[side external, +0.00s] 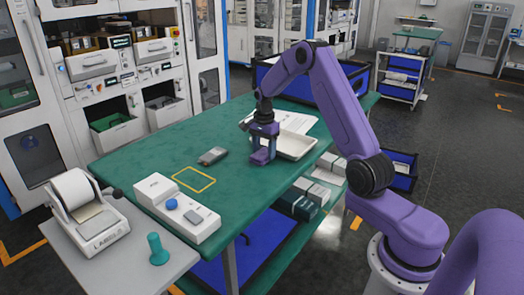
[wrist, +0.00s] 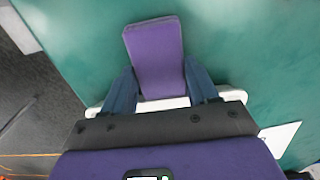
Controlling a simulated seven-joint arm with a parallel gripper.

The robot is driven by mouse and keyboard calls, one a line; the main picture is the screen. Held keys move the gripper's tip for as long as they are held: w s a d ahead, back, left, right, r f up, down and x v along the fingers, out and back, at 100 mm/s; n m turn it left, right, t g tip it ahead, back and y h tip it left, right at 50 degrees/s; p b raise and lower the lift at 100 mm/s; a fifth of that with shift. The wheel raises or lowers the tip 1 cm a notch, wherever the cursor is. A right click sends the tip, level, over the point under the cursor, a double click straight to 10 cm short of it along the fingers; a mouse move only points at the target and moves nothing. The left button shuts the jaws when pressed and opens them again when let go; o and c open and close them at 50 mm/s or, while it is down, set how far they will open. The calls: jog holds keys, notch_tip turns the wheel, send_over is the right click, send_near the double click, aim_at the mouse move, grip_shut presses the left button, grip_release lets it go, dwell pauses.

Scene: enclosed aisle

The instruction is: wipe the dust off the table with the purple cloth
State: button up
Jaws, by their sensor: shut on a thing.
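The purple cloth (wrist: 155,48) looks like a folded, flat pad between the two fingers of my gripper (wrist: 159,70) in the wrist view. My gripper is shut on it. In the side view my gripper (side external: 263,146) points down at the table's right side, with the cloth (side external: 262,158) at or just above the surface; I cannot tell if it touches. The green table (side external: 150,160) shows a yellow square outline (side external: 194,180) towards its front left. I cannot make out dust in either view.
A white tray (side external: 305,153) is right beside my gripper, with white sheets (side external: 297,121) behind it. A dark handheld device (side external: 213,156) lies left of the gripper. A white instrument (side external: 177,211) stands at the front edge. The table's back left is clear.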

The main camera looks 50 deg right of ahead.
aim_at(258, 156)
jog(key=shift+a+r, duration=0.1)
jog(key=shift+a, duration=6)
notch_tip(258, 156, up, 6)
jog(key=shift+r, duration=1.45)
